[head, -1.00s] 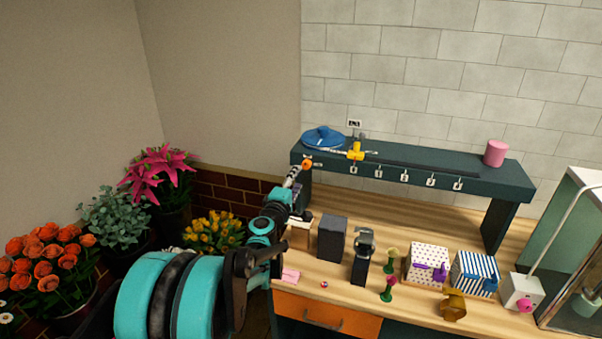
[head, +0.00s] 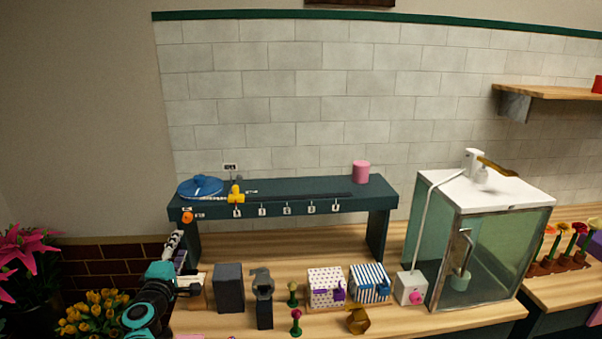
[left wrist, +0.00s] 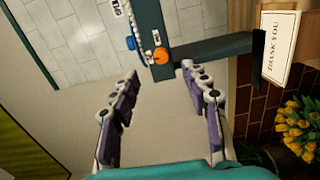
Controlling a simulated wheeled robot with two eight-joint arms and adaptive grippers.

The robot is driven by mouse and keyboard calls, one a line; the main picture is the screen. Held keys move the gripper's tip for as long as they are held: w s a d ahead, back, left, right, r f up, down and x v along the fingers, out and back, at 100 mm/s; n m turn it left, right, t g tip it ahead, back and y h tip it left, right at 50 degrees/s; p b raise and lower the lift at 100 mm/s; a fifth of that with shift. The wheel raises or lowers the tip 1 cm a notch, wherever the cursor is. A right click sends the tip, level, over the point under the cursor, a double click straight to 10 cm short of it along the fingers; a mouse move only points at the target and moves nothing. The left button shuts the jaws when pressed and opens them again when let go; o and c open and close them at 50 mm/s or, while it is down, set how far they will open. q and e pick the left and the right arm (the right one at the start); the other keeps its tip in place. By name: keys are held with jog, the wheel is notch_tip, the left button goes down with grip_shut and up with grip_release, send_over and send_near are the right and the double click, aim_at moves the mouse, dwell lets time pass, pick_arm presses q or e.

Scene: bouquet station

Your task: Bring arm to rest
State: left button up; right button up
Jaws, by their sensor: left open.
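My left arm comes in from the lower left in the head view. Its gripper (head: 176,254) is at the left end of the wooden bench, near the left leg of the dark green riser shelf (head: 290,187). In the left wrist view the two finger rows of my left gripper (left wrist: 160,95) stand wide apart with nothing between them. The orange knob (left wrist: 160,56) on the shelf's end shows beyond them, and it also shows in the head view (head: 187,216). My right gripper is in neither view.
The bench holds a dark grey block (head: 228,288), a dark stand (head: 264,305), a dotted box (head: 325,286), a striped box (head: 370,283) and a glass cabinet (head: 480,240). Yellow flowers (head: 95,311) are at lower left. A "THANK YOU" card (left wrist: 278,45) shows in the wrist view.

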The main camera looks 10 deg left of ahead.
pick_arm(q)
jog(key=s+d+f+m+g+h, duration=0.1)
jog(key=s+d+m+h, duration=0.2)
jog(key=d, duration=0.4)
jog(key=s+d+f+m+g+h, duration=0.1)
jog(key=s+d+f+m+g, duration=0.15)
jog(key=d+m, duration=0.35)
jog(key=s+d+m+g+h, duration=0.1)
jog(key=s+d+m+h, duration=0.15)
jog(key=d, duration=0.55)
jog(key=s+d+f+m+g+y, duration=0.1)
jog(key=s+f+m+g, duration=0.2)
jog(key=s, duration=0.6)
jog(key=s+d+f+m+g+y, duration=0.1)
jog(key=s+f+m+g+y, duration=0.1)
jog(key=s+f+m, duration=0.3)
jog(key=s+f+g, duration=0.1)
jog(key=s+f, duration=0.2)
jog(key=s, duration=0.1)
jog(key=shift+s+d+b, duration=0.25)
jog(key=shift+s+b, duration=0.05)
jog(key=shift+s, duration=0.05)
jog(key=shift+m, duration=0.25)
